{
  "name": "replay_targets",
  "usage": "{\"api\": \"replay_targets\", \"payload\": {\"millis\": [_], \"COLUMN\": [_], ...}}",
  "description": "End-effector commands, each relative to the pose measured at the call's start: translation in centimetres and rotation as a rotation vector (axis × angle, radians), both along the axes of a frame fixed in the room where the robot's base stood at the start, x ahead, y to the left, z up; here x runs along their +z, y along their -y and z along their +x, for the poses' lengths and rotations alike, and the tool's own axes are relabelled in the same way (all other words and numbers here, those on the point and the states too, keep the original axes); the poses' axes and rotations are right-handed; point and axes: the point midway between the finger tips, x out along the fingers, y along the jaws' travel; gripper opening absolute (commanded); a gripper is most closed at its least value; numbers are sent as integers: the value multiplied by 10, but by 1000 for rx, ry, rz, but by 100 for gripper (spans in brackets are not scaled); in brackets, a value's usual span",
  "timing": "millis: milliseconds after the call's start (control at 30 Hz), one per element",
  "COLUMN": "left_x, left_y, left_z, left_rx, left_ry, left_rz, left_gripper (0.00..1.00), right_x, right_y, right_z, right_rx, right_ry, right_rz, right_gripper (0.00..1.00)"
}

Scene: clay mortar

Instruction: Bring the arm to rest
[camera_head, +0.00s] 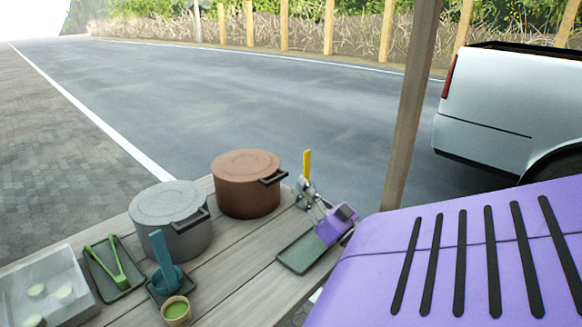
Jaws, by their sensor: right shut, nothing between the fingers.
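My right gripper (312,201) is small in the head view, at the table's right end, with metal fingers and a purple body. It is shut and empty, above or near a dark green tray (297,256); its exact height I cannot tell. A large purple part of my right arm with black slots fills the lower right and hides part of the table's end. A teal mortar (168,284) with a teal pestle (160,248) standing in it is on a small dark tray, well left of the gripper. My left gripper is not in view.
A yellow-handled tool (307,164) stands close behind the gripper. A brown pot (247,188) and a grey pot (172,218) stand at the back. A small green-filled cup (177,310), green tongs (119,263) on a tray and a clear box (38,298) are left. A wooden post (411,110) rises behind.

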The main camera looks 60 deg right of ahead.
Motion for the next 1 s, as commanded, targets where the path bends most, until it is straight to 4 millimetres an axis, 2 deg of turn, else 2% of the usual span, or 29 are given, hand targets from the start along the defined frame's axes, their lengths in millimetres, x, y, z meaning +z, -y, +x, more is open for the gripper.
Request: {"api": "replay_targets", "payload": {"millis": [33, 200, 400, 600, 1000], "left_x": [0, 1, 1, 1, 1], "left_y": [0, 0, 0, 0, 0], "left_z": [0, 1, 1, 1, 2], "left_rx": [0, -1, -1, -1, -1], "left_ry": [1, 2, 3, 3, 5], "left_rz": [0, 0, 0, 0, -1], "left_gripper": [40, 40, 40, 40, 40], "right_x": [-1, 1, 2, 3, 3], "right_y": [-3, -12, -19, -21, -21], "right_z": [-14, -51, -78, -86, -86], "right_rx": [-2, -1, 0, 1, 1], "right_ry": [-3, 0, 3, 5, 6], "right_rz": [2, 0, 0, -1, -1], "right_gripper": [0, 0, 0, 0, 0]}}
